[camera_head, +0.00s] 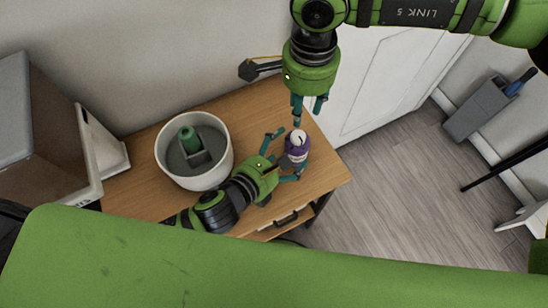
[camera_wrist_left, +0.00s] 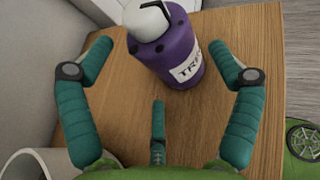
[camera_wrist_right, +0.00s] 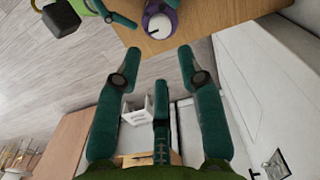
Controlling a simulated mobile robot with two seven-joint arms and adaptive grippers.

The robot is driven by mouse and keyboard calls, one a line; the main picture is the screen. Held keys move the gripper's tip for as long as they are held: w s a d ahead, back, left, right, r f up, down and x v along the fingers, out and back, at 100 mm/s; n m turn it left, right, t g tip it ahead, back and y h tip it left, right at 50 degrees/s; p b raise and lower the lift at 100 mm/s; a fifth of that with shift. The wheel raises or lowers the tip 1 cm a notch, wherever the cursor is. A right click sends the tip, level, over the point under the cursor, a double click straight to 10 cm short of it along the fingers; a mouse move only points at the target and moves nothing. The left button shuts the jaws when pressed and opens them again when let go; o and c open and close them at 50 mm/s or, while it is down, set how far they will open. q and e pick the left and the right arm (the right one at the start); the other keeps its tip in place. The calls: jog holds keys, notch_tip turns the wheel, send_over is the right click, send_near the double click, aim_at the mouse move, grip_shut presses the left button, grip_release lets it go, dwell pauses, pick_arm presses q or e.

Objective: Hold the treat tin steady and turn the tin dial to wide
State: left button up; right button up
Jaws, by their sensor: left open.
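The treat tin (camera_head: 297,155) is a purple can with a white label. It stands upright near the front right of the wooden table. On its top is a white dial (camera_head: 298,137) with a dark pointer line; the dial also shows in the right wrist view (camera_wrist_right: 159,25). My left gripper (camera_head: 281,157) is open, with its fingers on either side of the tin. In the left wrist view the tin (camera_wrist_left: 180,55) stands between and beyond the fingertips, with gaps on both sides. My right gripper (camera_head: 308,112) is partly open and empty, pointing down near the dial.
A white round bin (camera_head: 195,181) holding a green item stands on the wooden table (camera_head: 253,107), left of my left gripper. A white box-like thing (camera_head: 100,142) is at the table's left. A white cabinet (camera_head: 383,75) stands behind. Table drawer handle (camera_head: 286,219) faces front.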

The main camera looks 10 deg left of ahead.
pick_arm(q)
jog(key=shift+x, duration=1)
jog(key=shift+c, duration=0.4)
